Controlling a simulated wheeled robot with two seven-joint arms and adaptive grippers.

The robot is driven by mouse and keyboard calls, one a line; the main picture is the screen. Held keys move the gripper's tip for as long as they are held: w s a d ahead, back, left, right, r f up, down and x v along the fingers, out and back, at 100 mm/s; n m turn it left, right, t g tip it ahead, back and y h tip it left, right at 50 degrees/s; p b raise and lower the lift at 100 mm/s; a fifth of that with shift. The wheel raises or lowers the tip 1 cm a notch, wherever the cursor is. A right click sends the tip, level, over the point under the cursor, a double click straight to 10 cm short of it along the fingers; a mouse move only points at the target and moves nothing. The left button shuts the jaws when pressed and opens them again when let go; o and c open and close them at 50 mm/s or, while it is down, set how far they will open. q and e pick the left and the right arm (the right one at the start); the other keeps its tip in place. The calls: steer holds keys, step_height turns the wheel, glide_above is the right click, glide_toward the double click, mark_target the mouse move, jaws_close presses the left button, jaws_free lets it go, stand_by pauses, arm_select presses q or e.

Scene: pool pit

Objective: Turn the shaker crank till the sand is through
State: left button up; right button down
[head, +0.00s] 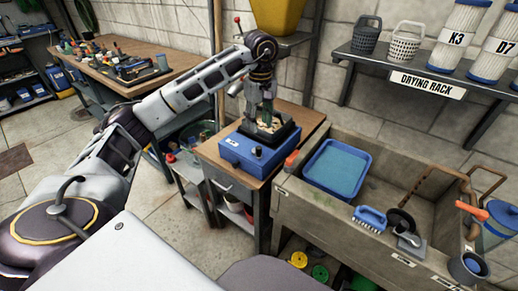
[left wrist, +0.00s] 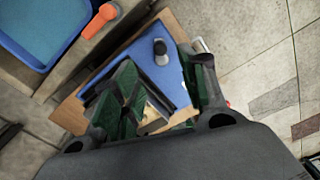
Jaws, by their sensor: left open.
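The blue shaker box (head: 240,152) stands on a wood-topped stand and carries a dark, open-topped part (head: 287,131) with something tan in it, perhaps sand. A dark knob (head: 257,152) sits on its top; it also shows in the left wrist view (left wrist: 161,52). I cannot tell whether this knob is the crank. My left gripper (head: 265,116) points down over the dark part. In the left wrist view its green-padded fingers (left wrist: 168,92) are apart, with no object clearly held between them. They hide much of the box. My right gripper is out of view.
A yellow hopper (head: 277,15) hangs behind. A workbench (head: 110,60) stands at left.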

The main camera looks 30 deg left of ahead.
mark_target(259, 147)
arm_select(q)
step_height(259, 147, down, 10)
steer(key=shift+s+r+b, duration=0.1)
steer(key=shift+b, duration=0.35)
steer(key=shift+f, duration=1.1)
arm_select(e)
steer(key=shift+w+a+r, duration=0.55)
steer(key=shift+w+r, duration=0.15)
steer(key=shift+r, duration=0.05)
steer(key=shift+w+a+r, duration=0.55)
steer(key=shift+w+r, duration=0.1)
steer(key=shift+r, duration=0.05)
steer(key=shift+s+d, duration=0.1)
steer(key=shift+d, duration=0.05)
arm_select(q)
steer(key=shift+c, duration=0.4)
jaws_close()
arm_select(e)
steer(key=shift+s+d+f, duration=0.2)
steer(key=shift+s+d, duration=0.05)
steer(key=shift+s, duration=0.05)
